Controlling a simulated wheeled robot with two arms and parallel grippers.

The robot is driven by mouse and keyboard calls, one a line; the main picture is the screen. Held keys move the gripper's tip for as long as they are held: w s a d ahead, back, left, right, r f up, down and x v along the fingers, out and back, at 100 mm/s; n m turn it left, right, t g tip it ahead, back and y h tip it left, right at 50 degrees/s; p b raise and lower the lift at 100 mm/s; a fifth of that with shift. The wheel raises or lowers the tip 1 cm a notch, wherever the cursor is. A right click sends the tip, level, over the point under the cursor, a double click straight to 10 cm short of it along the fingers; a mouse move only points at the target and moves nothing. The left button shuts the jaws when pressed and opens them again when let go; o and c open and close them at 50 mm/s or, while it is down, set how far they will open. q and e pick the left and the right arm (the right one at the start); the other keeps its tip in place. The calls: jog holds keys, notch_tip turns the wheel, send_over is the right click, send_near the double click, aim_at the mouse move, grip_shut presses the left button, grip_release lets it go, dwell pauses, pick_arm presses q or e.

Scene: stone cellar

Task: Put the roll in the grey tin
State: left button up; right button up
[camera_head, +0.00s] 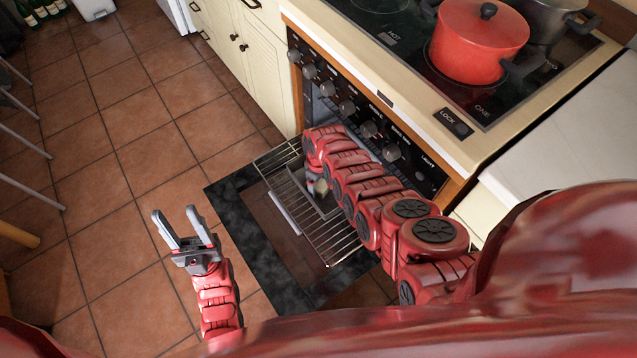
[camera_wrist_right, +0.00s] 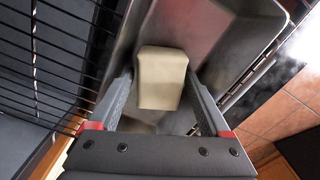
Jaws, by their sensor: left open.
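The roll (camera_wrist_right: 162,78) is a cream block between the two fingers of my right gripper (camera_wrist_right: 161,75) in the right wrist view. The fingertips are close to its sides; I cannot tell whether they press on it. The grey tin (camera_wrist_right: 215,40) shows behind and around the roll, and I cannot tell whether the roll rests on its floor. In the head view my right arm reaches to the oven rack, partly hiding the tin (camera_head: 326,207) and the roll (camera_head: 321,187). My left gripper (camera_head: 178,220) is open and empty above the tiled floor.
The wire rack (camera_head: 335,243) lies over the lowered oven door (camera_head: 240,215). The oven front with its knobs (camera_head: 347,108) rises behind my right arm. A red pot (camera_head: 478,42) stands on the hob. The tiled floor at left is mostly clear.

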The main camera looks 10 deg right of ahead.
aim_at(319, 184)
jog(key=shift+r+p, duration=0.5)
jog(key=shift+r, duration=0.25)
notch_tip(319, 184, up, 11)
jog(key=p, duration=0.1)
jog(key=shift+p, duration=0.3)
jog(key=shift+f, duration=0.1)
